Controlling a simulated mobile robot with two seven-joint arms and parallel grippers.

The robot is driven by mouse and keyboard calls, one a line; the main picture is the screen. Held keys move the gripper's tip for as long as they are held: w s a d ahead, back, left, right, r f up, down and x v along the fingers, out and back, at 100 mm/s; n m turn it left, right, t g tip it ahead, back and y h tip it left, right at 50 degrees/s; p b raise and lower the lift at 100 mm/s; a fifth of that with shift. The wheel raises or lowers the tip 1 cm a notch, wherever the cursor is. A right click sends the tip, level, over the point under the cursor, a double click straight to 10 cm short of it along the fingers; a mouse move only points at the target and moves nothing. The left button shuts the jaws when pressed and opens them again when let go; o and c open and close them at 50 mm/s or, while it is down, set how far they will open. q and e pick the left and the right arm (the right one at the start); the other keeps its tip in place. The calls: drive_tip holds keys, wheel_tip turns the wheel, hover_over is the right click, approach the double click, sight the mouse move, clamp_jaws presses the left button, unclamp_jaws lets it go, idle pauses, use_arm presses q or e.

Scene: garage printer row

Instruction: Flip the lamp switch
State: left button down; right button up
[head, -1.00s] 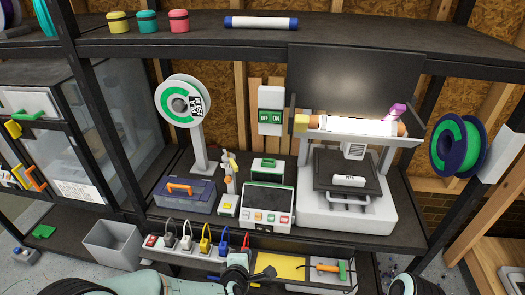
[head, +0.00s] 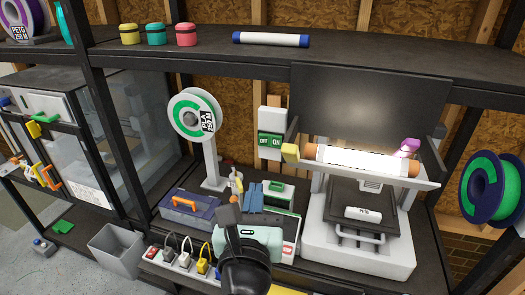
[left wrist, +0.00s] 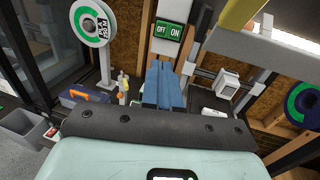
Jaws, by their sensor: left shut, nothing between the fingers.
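The lamp switch (head: 270,146) is a green rocker marked OFF and ON on a white box, left of the lamp tube (head: 360,161). The tube looks bright, with a glow on the dark panel behind it. I cannot tell which side of the rocker is pressed. My left gripper (head: 262,190) has blue fingers, shut and empty, below the switch and apart from it in the head view. In the left wrist view the shut fingers (left wrist: 165,82) point up toward the switch (left wrist: 168,32). My right gripper is out of view.
A spool on a stand (head: 198,115) is left of the switch. A blue toolbox (head: 190,207) and a green-topped box (head: 280,193) stand below. The printer (head: 357,250) is at right. My left arm partly hides the control panel. An upper shelf (head: 210,58) runs above.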

sight(263, 144)
use_arm(q)
drive_tip(key=w+p, duration=0.1)
drive_tip(key=w, duration=0.3)
drive_tip(key=w+d+p, duration=0.1)
drive_tip(key=w, duration=0.4)
drive_tip(key=w+p, duration=0.2)
drive_tip(key=w, duration=0.3)
drive_tip(key=shift+d, duration=0.2)
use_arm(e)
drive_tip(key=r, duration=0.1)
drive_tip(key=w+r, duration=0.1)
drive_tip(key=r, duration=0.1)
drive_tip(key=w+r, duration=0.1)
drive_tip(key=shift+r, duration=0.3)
